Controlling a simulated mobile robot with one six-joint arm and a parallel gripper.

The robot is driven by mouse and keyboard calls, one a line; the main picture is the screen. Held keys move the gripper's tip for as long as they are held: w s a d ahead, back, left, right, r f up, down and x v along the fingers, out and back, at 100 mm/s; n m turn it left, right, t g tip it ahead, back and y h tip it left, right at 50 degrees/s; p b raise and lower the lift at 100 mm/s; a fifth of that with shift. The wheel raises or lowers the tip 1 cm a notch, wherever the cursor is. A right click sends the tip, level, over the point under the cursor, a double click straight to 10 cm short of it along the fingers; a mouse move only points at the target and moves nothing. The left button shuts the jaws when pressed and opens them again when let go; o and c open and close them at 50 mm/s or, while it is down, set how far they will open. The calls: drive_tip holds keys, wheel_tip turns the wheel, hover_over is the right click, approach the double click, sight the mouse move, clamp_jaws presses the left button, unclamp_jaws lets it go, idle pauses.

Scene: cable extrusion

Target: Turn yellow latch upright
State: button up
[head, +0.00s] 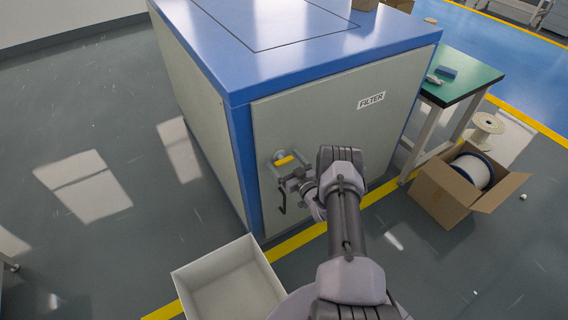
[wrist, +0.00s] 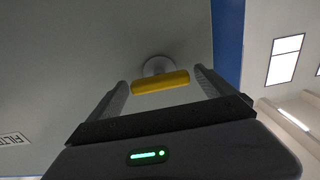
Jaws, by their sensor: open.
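The yellow latch (head: 285,160) is a short bar on a round grey mount on the front panel of the blue and grey filter cabinet (head: 330,125). In the head view it lies near level, its right end slightly higher. My gripper (head: 281,176) is at the panel just below the latch. In the wrist view the yellow latch (wrist: 160,83) lies crosswise between the two open fingers of my gripper (wrist: 160,76), with one end near each finger. I cannot tell whether a finger touches it.
A dark handle (head: 281,200) hangs below the latch. An open pale bin (head: 180,285) stands on the floor at front left. A cardboard box (head: 442,195) with a spool and a green-topped table (head: 468,77) stand right. Floor left of the cabinet is clear.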

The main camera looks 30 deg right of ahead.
drive_tip(key=shift+w, duration=0.15)
drive_tip(key=c, duration=1.4)
